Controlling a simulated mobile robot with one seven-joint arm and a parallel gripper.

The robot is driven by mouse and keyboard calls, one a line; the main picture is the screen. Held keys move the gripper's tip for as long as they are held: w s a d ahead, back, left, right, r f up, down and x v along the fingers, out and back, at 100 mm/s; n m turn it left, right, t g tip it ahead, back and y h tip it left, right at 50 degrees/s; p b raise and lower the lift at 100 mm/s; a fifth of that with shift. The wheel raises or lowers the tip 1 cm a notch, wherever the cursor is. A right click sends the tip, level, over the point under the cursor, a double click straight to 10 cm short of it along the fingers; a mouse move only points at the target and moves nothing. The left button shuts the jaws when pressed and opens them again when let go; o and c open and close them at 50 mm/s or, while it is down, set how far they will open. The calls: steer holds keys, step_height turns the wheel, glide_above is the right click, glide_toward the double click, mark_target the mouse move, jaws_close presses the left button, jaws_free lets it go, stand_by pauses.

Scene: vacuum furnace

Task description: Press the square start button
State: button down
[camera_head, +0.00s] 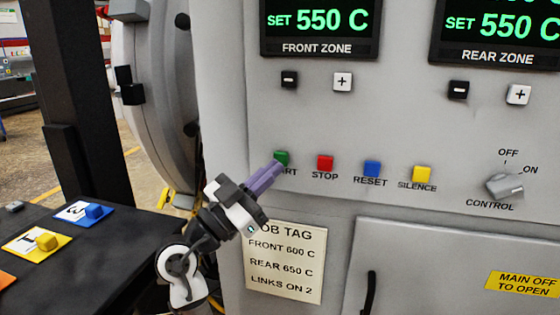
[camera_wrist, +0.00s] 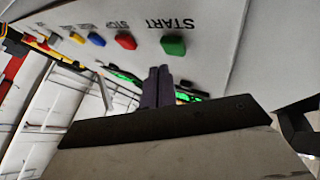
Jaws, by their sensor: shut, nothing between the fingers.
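The green square start button (camera_head: 281,157) is at the left end of a row of buttons on the grey furnace panel. My gripper (camera_head: 277,169) is shut and empty, its purple fingers pointing up and right with the tips just below the green button, partly covering the START label. In the wrist view the green button (camera_wrist: 173,46) stands just beyond the shut fingertips (camera_wrist: 157,70), with a small gap in that picture. Whether the tips touch the button cannot be told from the head view.
Red stop (camera_head: 325,163), blue reset (camera_head: 372,168) and yellow silence (camera_head: 422,174) buttons lie to the right, then the control knob (camera_head: 504,186). A job tag (camera_head: 285,262) hangs below. A dark table (camera_head: 75,270) with coloured cards stands at left.

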steer(key=s, duration=0.1)
steer(key=s+a, duration=0.1)
steer(key=s, duration=0.1)
steer(key=s+b, duration=0.1)
steer(key=shift+s+a, duration=0.15)
steer(key=shift+a, duration=0.1)
stand_by(0.5)
